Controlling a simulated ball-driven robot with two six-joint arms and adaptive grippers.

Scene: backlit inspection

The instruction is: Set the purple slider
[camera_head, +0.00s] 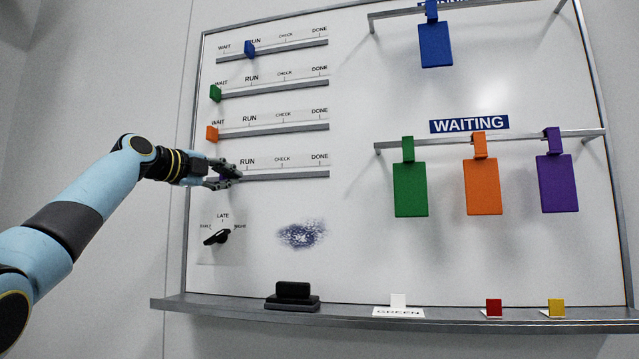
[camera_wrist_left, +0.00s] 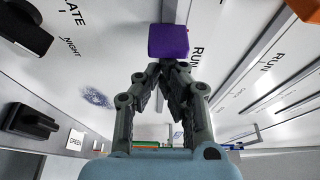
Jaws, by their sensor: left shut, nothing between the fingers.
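The purple slider (camera_wrist_left: 168,42) shows in the left wrist view as a block just past my fingertips. In the head view it is mostly hidden behind my left gripper (camera_head: 232,173), at the left end of the lowest slider track (camera_head: 285,175). That track is marked RUN, CHECK and DONE; its left label is covered by the gripper. In the left wrist view my left gripper (camera_wrist_left: 167,70) has its fingertips together, with nothing between them. I cannot tell whether the fingertips touch the slider. My right gripper is not in view.
Above are tracks with an orange slider (camera_head: 212,133) and a green slider (camera_head: 215,93) at WAIT, and a blue slider (camera_head: 250,49) near RUN. A black knob (camera_head: 217,237) sits below. Hanging tags and the tray ledge (camera_head: 350,315) are farther right and below.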

